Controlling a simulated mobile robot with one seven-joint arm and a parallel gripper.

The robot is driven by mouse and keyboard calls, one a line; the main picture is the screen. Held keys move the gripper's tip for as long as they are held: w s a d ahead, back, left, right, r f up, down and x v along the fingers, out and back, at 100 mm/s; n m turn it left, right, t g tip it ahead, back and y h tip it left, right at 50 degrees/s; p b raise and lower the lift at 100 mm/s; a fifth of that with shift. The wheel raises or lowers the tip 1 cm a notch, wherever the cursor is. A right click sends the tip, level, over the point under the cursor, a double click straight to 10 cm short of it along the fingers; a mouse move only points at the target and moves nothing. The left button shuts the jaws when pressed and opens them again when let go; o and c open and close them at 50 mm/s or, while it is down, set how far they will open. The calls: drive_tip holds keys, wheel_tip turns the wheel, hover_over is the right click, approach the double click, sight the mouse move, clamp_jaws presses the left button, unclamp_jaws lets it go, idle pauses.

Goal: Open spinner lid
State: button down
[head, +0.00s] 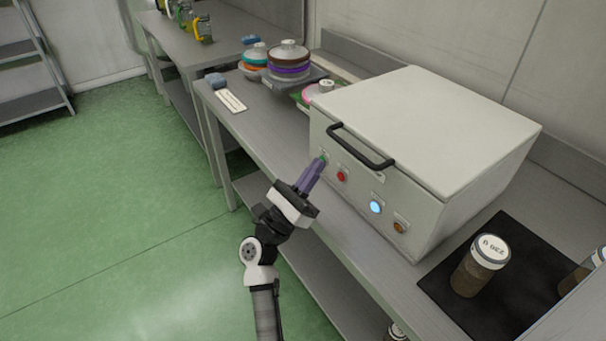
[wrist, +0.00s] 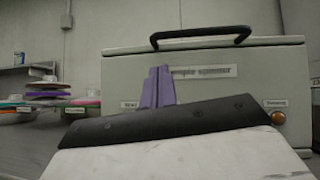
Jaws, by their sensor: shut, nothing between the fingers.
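The spinner (head: 440,215) is a pale grey box on the steel bench, with its flat lid (head: 430,125) closed. A black bar handle (head: 360,148) sits at the lid's front edge; it also shows at the top of the wrist view (wrist: 201,37). The front panel has a red button (head: 341,176), a lit blue-white button (head: 376,207) and an amber lamp (head: 400,227). My gripper (head: 321,163) has purple fingers, shut and empty, pointing at the left part of the front panel, below the handle. The fingers hide part of the panel. I cannot tell whether they touch it.
Stacked coloured discs (head: 288,60) stand left of the spinner, with a white label card (head: 232,101) nearby. A jar with a dark filling (head: 480,265) stands on a black mat (head: 500,310) at the right. The green floor (head: 130,200) in front is clear.

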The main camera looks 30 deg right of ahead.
drive_tip(key=w+d+r+p, duration=0.1)
drive_tip(key=d+r+p, duration=0.2)
drive_tip(key=r, duration=0.4)
drive_tip(key=shift+w+d+p, duration=0.2)
drive_tip(key=shift+w+p, duration=0.15)
drive_tip(key=shift+p, duration=0.1)
